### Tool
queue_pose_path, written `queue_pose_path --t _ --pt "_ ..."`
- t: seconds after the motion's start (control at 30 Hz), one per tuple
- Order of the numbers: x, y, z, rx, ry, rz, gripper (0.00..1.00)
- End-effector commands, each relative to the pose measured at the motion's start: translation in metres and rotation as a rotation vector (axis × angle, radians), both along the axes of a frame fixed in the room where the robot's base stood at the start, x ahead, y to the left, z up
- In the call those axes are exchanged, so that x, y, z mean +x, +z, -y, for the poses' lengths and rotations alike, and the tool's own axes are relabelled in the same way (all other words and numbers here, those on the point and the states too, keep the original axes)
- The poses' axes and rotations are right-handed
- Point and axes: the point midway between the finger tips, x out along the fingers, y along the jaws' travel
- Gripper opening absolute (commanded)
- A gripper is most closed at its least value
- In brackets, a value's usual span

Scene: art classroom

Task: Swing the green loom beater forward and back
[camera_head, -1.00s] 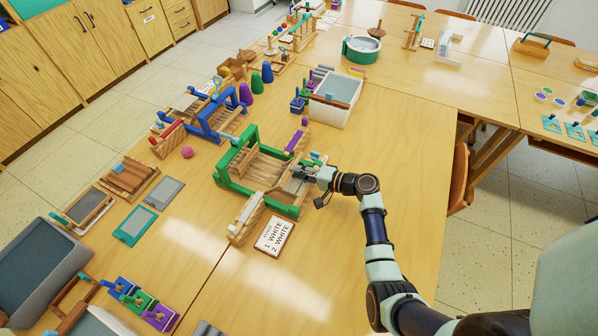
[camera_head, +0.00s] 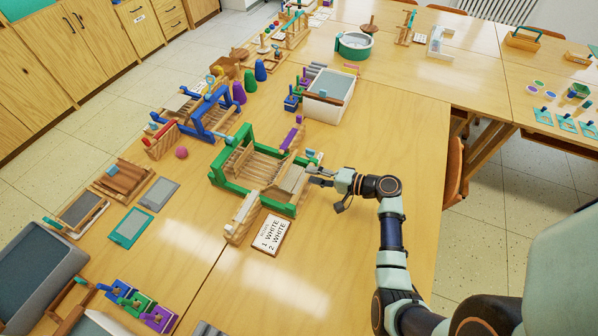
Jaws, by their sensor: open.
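The green loom (camera_head: 262,202) stands on the near table, with a wooden slatted bed inside its green frame. The green beater (camera_head: 232,150) appears to be the raised green frame at the loom's left and far end; from this angle I cannot tell its exact tilt. My gripper (camera_head: 313,177) is open at the loom's right end, low beside the wooden end. I see nothing between its fingers. It is apart from the raised green frame, and whether it touches the loom's right end is unclear.
A blue loom (camera_head: 209,114) stands behind the green one, with a pink ball (camera_head: 181,152) between. A white card (camera_head: 270,233) lies in front. A white bin (camera_head: 325,108) stands behind to the right.

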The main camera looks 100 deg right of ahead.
Motion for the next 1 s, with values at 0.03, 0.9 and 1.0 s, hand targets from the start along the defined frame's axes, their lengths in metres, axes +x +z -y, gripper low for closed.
queue_pose_path --t 0.03,0.9,1.0 --pt "-0.011 0.003 -0.006 -0.001 -0.005 -0.001 0.41" --pt "0.026 0.017 0.053 -0.196 0.053 -0.697 0.41" --pt "0.054 0.035 0.081 -0.363 0.078 -1.012 0.41"
